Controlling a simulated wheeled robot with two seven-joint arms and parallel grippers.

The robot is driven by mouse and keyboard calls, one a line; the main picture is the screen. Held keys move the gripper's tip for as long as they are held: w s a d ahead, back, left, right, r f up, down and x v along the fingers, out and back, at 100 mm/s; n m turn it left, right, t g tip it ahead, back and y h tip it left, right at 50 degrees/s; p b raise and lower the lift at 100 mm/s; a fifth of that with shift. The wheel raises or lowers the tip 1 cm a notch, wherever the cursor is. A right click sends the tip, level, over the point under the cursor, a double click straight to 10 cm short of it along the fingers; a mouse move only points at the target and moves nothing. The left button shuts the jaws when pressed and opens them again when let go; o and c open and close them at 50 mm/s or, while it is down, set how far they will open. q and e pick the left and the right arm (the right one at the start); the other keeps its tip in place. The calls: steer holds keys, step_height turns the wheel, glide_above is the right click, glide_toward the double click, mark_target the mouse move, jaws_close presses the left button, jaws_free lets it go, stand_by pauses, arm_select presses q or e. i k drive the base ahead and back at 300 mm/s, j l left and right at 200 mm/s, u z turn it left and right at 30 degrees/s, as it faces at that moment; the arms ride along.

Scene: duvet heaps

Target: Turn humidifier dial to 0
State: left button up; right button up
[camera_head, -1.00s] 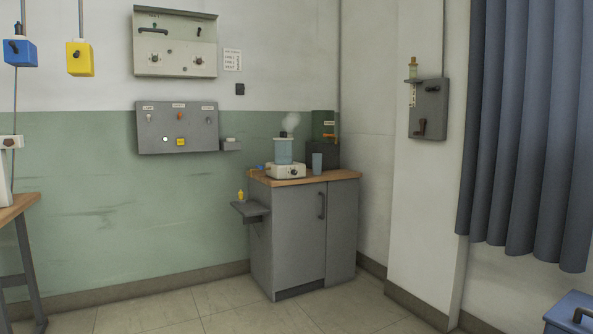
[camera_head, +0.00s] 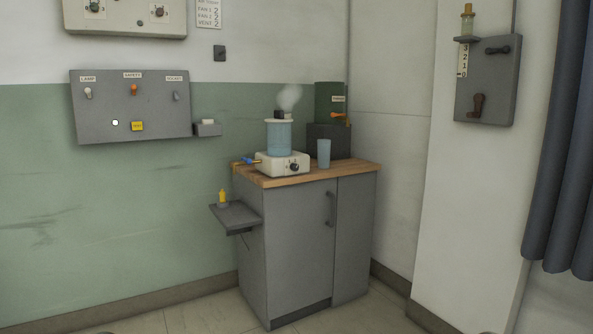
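The humidifier stands on the wooden top of a grey cabinet, with a white base (camera_head: 270,164) and a translucent blue tank (camera_head: 279,138). Pale vapour (camera_head: 290,97) rises above its dark spout. A round black dial (camera_head: 294,167) sits on the right part of the base's front face. Its marks are too small to read, so I cannot tell its setting. A blue part sticks out at the base's left. Neither of my grippers is in view.
The grey cabinet (camera_head: 298,245) has a small side shelf (camera_head: 236,217) holding a yellow bottle (camera_head: 222,197). A blue-grey cup (camera_head: 324,153) and a green container (camera_head: 328,103) are near the humidifier. A switch panel (camera_head: 155,110) hangs left. Floor shows before the cabinet.

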mark_target(295, 167)
steer(key=i+l+u, duration=0.25)
steer(key=i+l, duration=0.95)
